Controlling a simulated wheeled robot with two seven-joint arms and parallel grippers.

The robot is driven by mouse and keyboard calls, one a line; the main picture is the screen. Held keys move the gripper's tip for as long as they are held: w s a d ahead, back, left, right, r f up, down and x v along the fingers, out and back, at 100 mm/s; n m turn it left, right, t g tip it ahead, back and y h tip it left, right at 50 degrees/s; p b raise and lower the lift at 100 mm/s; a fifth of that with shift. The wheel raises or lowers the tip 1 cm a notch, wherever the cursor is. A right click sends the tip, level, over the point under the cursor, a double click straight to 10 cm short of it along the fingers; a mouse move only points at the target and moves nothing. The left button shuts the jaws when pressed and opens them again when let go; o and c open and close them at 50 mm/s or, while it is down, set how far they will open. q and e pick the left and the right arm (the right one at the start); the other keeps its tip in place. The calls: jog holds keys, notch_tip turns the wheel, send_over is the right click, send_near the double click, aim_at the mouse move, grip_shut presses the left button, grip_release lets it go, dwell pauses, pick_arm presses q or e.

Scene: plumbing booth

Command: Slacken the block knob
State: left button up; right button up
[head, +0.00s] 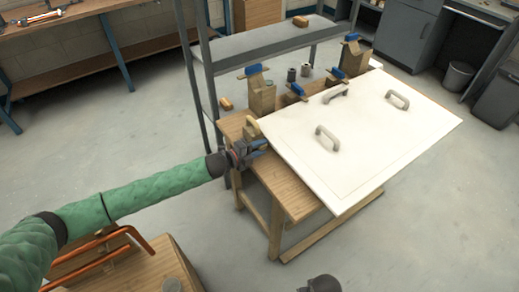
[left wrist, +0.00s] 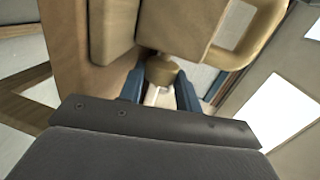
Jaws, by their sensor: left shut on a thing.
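The block knob (left wrist: 162,70) is a small tan-brown round knob at the underside of a tan block (left wrist: 180,25) in the left wrist view. My left gripper (left wrist: 160,95) has its two blue fingers on either side of the knob and is shut on it. In the head view my left gripper (head: 250,152) is at the near left edge of the wooden bench (head: 288,190), and it hides the knob there.
A large white panel (head: 365,130) with several grey handles lies on the bench, close to the right of my left gripper. Blue-topped wooden clamps (head: 262,92) stand along the far side. A grey shelf rack (head: 270,42) rises behind.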

jog(key=shift+r, duration=0.1)
pick_arm(q)
jog(key=o, duration=1)
jog(key=shift+c, duration=0.2)
jog(key=shift+a, duration=0.1)
jog(key=shift+s+a+f, duration=0.1)
jog(key=shift+s+a, duration=0.1)
jog(key=shift+a, duration=0.05)
jog(key=b+v, duration=0.2)
jog(key=v, duration=0.5)
pick_arm(e)
notch_tip(320, 180, up, 9)
jog(key=shift+a+r, duration=0.15)
pick_arm(q)
jog(key=shift+s, duration=0.1)
pick_arm(e)
jog(key=shift+s, duration=0.15)
